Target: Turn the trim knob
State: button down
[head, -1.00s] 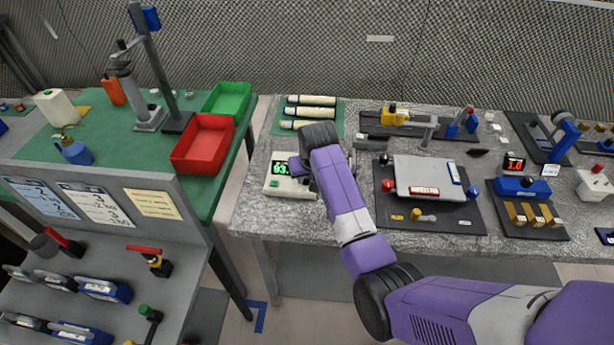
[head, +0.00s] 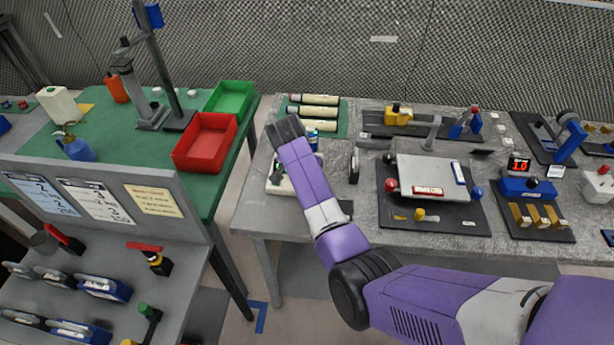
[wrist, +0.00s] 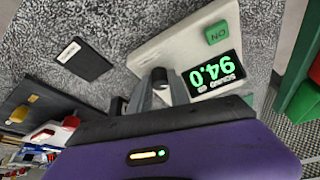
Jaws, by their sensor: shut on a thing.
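The pale trim box (wrist: 190,45) fills the middle of the wrist view. Its black display (wrist: 213,75) shows 94.0 in green digits, upside down in this view, and a green ON patch (wrist: 216,33) sits beside it. My gripper (wrist: 158,90) is at the box's face next to the display, shut on the trim knob.
A dark labelled plate (wrist: 82,58) lies beside the box in the wrist view. In the head view, cream cylinders (head: 318,112) lie behind my wrist. A grey panel fixture (head: 432,172) stands to the right. The red bin (head: 205,142) is on the green table at left.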

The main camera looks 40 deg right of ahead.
dwell(0.3)
jog(key=c, duration=1.2)
grip_release()
jog(key=w+b+v, duration=0.1)
jog(key=v, duration=0.6)
jog(key=shift+s+r, duration=0.4)
jog(key=shift+s, duration=0.15)
jog(key=shift+a, duration=0.1)
